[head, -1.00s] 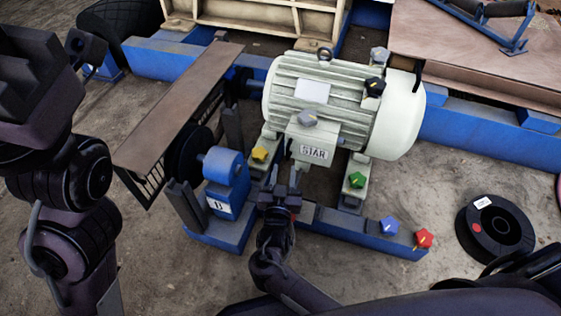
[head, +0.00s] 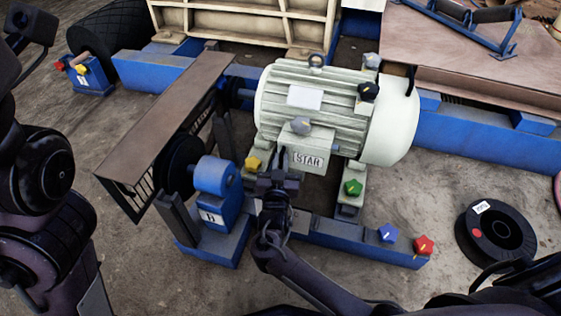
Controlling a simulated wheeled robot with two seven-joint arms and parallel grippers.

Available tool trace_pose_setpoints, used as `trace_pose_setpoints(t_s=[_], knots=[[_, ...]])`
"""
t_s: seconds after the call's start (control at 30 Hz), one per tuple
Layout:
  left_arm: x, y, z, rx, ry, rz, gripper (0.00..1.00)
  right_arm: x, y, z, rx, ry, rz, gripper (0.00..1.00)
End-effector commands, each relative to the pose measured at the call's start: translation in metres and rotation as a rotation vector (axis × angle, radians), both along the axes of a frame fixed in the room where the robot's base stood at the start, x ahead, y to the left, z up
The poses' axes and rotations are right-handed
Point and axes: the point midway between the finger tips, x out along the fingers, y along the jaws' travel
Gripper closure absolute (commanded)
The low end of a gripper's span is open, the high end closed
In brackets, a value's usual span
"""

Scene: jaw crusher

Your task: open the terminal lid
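The terminal box with its lid (head: 301,141) sits on the near side of the pale motor (head: 322,105). It bears a "STAR" label and a grey star knob (head: 300,124) on top. My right gripper (head: 281,168) is in front of the box's left lower side, close to it; whether it touches cannot be told. Its fingers point up and away from me, and their gap is too small to read. My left arm shows at the left edge, but its gripper cannot be made out clearly.
Yellow (head: 253,163), green (head: 352,187), blue (head: 388,232) and red (head: 424,244) star knobs stand around the motor's blue base. A blue bearing block (head: 215,178) is left of my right gripper. A black spool (head: 494,234) lies on the ground at right.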

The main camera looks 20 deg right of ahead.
Motion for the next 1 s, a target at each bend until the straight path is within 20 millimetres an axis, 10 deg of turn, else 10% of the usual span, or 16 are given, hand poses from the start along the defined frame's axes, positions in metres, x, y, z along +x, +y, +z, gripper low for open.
trace_pose_setpoints(t_s=[0.57, 1.0], knots=[[-0.001, -0.001, 0.008, 0.002, -0.002, -0.008, 0.64, -0.006, 0.002, 0.002, -0.001, 0.002, 0.04, 1.0], [0.037, -0.001, -0.017, 0.011, 0.182, -0.04, 0.64, -0.054, -0.009, 0.007, -0.005, 0.007, 0.344, 1.0]])
